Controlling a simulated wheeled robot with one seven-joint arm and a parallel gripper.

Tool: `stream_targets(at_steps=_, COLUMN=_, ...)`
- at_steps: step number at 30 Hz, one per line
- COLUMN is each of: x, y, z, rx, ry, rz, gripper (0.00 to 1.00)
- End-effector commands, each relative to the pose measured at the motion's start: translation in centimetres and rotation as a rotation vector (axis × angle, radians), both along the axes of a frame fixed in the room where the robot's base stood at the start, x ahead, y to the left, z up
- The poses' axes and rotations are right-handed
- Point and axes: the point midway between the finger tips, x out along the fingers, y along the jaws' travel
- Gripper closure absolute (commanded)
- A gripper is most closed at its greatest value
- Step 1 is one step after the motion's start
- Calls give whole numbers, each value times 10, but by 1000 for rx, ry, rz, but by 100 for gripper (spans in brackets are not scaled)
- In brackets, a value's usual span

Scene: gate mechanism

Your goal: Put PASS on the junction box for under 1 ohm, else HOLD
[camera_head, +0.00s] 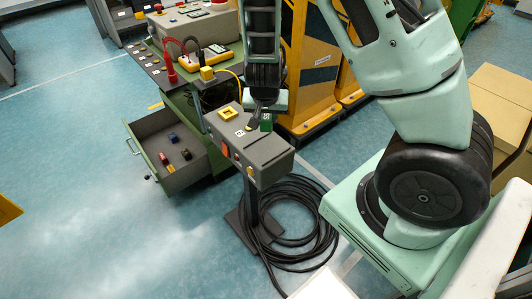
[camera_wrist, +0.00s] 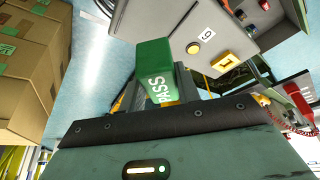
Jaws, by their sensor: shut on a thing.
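My gripper (camera_head: 262,108) is shut on a green block marked PASS (camera_wrist: 155,70), which also shows in the head view (camera_head: 266,121). The block is over the right part of the grey junction box (camera_head: 262,160); I cannot tell whether it touches the box. The wrist view shows this frame (camera_wrist: 227,61) to the right of the held block. The yellow meter (camera_head: 205,60) stands on the green cabinet; its reading is too small to make out. I see no HOLD marking.
An open drawer (camera_head: 163,178) left of the junction box holds several small coloured pieces. Coiled black cable (camera_head: 310,215) lies around the box's post. A yellow cabinet (camera_head: 305,75) stands behind. Cardboard boxes (camera_head: 500,105) are at the right.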

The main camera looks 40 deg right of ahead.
Motion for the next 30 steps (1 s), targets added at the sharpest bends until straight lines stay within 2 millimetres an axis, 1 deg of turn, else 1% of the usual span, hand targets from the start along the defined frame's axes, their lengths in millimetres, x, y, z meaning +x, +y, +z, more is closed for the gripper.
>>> stream_targets(at_steps=4, x=-2, y=0, z=-9, rx=1, ry=2, rz=-4, gripper=91)
stream_targets(at_steps=9, x=-2, y=-1, z=-41, rx=1, ry=4, rz=-7, gripper=91)
stream_targets(at_steps=12, x=-2, y=0, z=-55, rx=2, ry=3, rz=-7, gripper=91)
stream_targets(at_steps=17, x=-1, y=0, z=-65, rx=1, ry=2, rz=-4, gripper=91)
stream_targets(at_steps=20, x=-2, y=0, z=-75, rx=2, ry=3, rz=-7, gripper=91)
stream_targets(at_steps=24, x=-2, y=0, z=-96, rx=2, ry=5, rz=-4, gripper=91)
stream_targets(at_steps=26, x=-2, y=0, z=-99, rx=2, ry=2, rz=-4, gripper=91)
stream_targets(at_steps=30, x=-1, y=1, z=-98, rx=2, ry=-1, rz=-5, gripper=91)
